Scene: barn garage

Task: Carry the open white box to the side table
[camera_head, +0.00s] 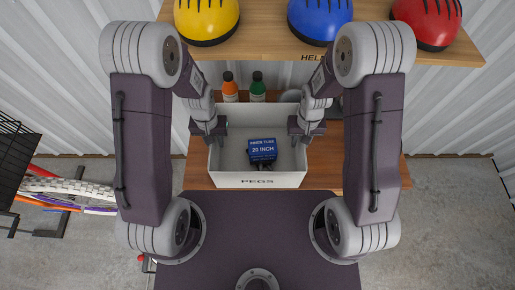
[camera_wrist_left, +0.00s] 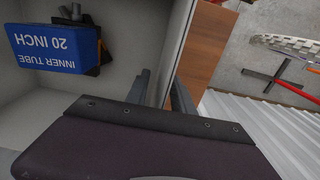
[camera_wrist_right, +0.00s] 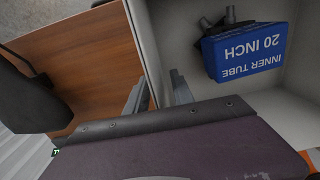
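The open white box (camera_head: 258,181), with PEGS on its front, stands on a wooden surface below the shelf. A blue inner tube box (camera_head: 262,150) and a small dark item lie inside it; the blue box also shows in the left wrist view (camera_wrist_left: 55,46) and right wrist view (camera_wrist_right: 245,50). My left gripper (camera_head: 219,131) is at the box's left wall, one finger inside and one outside, and looks shut on it. My right gripper (camera_head: 297,130) straddles the right wall the same way and looks shut on it.
An orange-capped bottle (camera_head: 230,88) and a green-capped bottle (camera_head: 257,86) stand behind the box. Yellow (camera_head: 207,18), blue (camera_head: 319,16) and red (camera_head: 427,20) helmets sit on the shelf above. A bicycle wheel (camera_head: 68,188) and black rack (camera_head: 14,160) are at left. The floor at right is clear.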

